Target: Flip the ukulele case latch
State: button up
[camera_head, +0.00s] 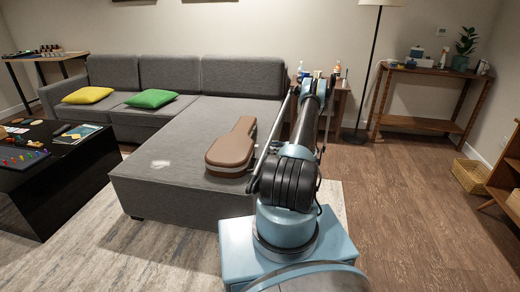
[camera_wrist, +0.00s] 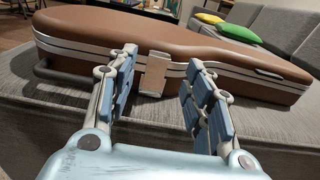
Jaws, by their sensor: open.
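The brown ukulele case (camera_head: 231,146) lies flat and closed on the chaise part of the grey sofa. In the wrist view the case (camera_wrist: 180,37) spans the upper part, with a pale metal band around its side. A tan latch plate with a pale edge (camera_wrist: 152,76) sits on the near side of the case. My gripper (camera_wrist: 157,78) is open, one finger left and one right of the latch plate in the picture. I cannot tell whether either finger touches the case. In the head view my arm hides the gripper.
The grey sofa (camera_head: 170,195) supports the case and has bare cushion around it. A black coffee table (camera_head: 60,165) with small items stands at left. A wooden side table (camera_head: 338,100) with bottles stands behind my arm. Wooden floor (camera_head: 415,200) is clear at right.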

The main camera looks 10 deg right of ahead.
jog(key=shift+x, duration=2.85)
grip_shut()
